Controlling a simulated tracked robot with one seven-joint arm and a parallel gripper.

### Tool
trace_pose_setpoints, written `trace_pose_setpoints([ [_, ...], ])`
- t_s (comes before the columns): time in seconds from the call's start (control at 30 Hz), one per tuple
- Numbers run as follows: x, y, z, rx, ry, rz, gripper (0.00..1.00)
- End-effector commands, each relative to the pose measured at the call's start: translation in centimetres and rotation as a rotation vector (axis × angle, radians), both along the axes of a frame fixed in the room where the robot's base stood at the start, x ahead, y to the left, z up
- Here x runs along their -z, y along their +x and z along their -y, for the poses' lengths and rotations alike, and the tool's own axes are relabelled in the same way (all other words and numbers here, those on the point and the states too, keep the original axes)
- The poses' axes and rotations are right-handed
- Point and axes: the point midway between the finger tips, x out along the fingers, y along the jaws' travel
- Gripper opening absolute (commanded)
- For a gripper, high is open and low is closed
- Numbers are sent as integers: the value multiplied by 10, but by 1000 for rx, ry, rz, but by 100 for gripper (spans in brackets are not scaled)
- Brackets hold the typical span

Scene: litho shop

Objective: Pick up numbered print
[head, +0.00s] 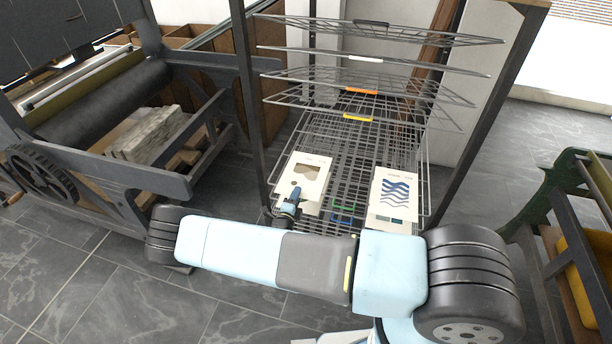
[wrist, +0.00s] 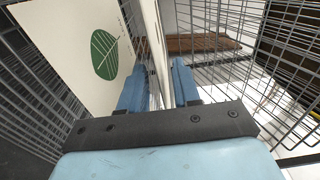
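In the head view, a cream print with brown shapes (head: 311,170) sits at the left of the wire rack's lower part. A print with blue waves (head: 393,192) sits at the right. My gripper (head: 291,200) is at the brown print's lower left. In the wrist view, my gripper's two blue fingers (wrist: 160,84) are apart, with a pale sheet (wrist: 151,28) seen nearly edge-on between them. A print with a green leaf (wrist: 70,45) is left of the fingers. I cannot make out a number on any print.
The wire rack (head: 375,77) has several shelves above the prints, with dark posts at both sides. A press (head: 100,95) stands at left and a green-framed machine (head: 575,200) at right. Wire mesh (wrist: 285,70) is close to my gripper's right.

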Motion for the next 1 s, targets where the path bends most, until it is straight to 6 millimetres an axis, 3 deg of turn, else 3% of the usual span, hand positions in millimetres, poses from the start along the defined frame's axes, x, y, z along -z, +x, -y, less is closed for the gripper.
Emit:
trace_pose_setpoints([
  [0.17,0,0,0,-1,0,0,32],
  [0.5,0,0,0,-1,0,0,0],
  [1.0,-2,0,-1,-1,0,-1,0],
])
